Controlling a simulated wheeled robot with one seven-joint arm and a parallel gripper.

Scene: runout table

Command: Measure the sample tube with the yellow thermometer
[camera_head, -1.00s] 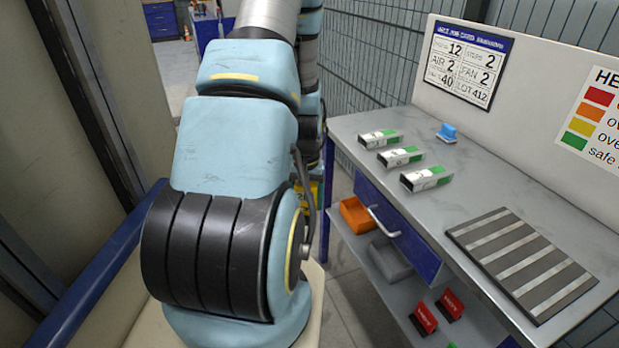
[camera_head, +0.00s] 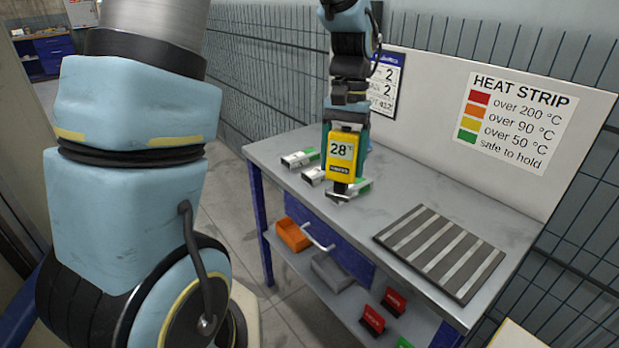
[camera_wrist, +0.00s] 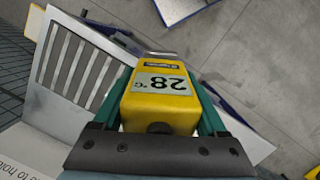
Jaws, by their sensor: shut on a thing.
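My gripper (camera_head: 343,132) is shut on the yellow thermometer (camera_head: 340,168), held upright above the table with its dark tip down. Its display reads 28 °C. In the wrist view the thermometer (camera_wrist: 160,108) sits between the teal fingers of my gripper (camera_wrist: 162,95). Three short pale metal tubes with green ends lie on the table: a far one (camera_head: 298,160), a middle one (camera_head: 312,176) and a near one (camera_head: 358,188). The thermometer partly covers the near tube; its tip overlaps that tube, but I cannot tell whether they touch. No marking shows which is the sample tube.
A dark slatted mat (camera_head: 440,252) lies right on the table (camera_head: 385,195). A heat strip chart (camera_head: 515,122) hangs on the back panel. An orange bin (camera_head: 292,235), a grey bin (camera_head: 332,271) and red blocks (camera_head: 373,319) sit on the lower shelf.

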